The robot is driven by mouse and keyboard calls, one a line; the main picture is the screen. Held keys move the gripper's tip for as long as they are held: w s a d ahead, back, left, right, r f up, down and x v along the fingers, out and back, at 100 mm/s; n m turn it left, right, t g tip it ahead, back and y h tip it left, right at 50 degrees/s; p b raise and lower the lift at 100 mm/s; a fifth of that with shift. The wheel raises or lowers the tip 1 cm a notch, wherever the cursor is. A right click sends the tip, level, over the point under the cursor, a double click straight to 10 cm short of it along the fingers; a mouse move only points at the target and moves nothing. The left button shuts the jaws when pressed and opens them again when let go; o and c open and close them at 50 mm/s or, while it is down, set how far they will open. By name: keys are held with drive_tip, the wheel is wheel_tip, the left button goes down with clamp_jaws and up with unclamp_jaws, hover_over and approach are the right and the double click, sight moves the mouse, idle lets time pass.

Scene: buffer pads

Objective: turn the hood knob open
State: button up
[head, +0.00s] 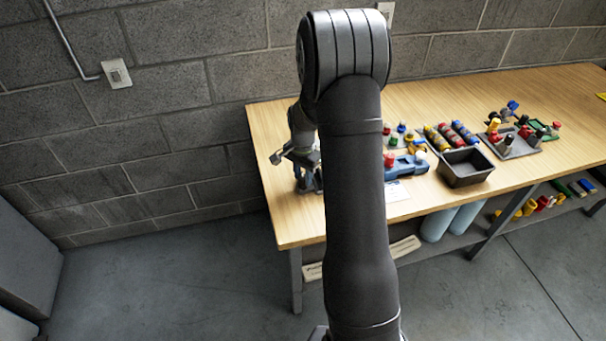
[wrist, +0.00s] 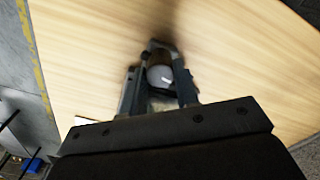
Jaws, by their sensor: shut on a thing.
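My gripper (wrist: 160,72) shows in the wrist view with its fingers on both sides of a round grey knob (wrist: 159,76), and it is shut on it. The knob has a short white mark on its face and looks like the hood knob. The part under it is mostly hidden by the fingers and the wrist. In the head view my gripper (head: 305,168) is low over the left end of the wooden table (head: 268,190), partly hidden by my arm. The knob cannot be made out there.
To the right of my arm are a blue fixture (head: 405,166), racks of coloured cylinders (head: 452,134), an empty dark bin (head: 466,168) and a tray with coloured parts (head: 510,140). A block wall stands behind. The table's left front corner is bare.

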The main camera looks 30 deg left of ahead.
sight(303, 177)
drive_tip(key=shift+n, duration=0.3)
drive_tip(key=o, duration=1)
drive_tip(key=shift+c, duration=0.2)
wheel_tip(303, 177, up, 18)
drive_tip(key=shift+f, duration=0.25)
